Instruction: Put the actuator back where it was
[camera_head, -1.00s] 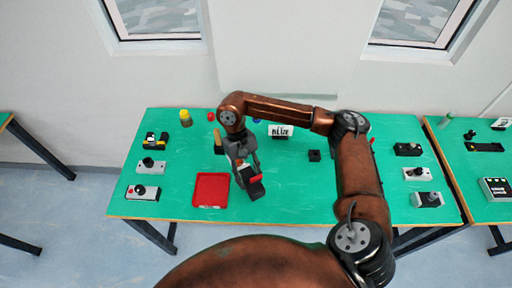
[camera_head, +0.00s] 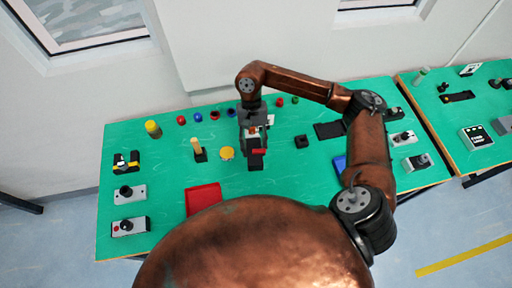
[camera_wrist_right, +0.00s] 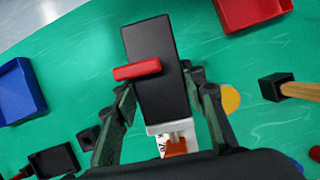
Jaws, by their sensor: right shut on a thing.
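The held thing, which I take to be the actuator (camera_head: 255,162), is a black block with a red crossbar. My right gripper (camera_head: 256,137) is shut on it and holds it over the middle of the green table. In the right wrist view the actuator (camera_wrist_right: 152,95) sits between the two fingers of the gripper (camera_wrist_right: 160,88), with a pale end near the palm. Whether it touches the table is hard to tell. My left gripper is not in view.
A yellow disc (camera_head: 227,153) and a wooden stick in a black base (camera_head: 199,155) stand left of the gripper. A red tray (camera_head: 203,187) is at front left, partly hidden by my body. A black socket (camera_head: 301,142) and a blue tray (camera_head: 340,163) are to the right.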

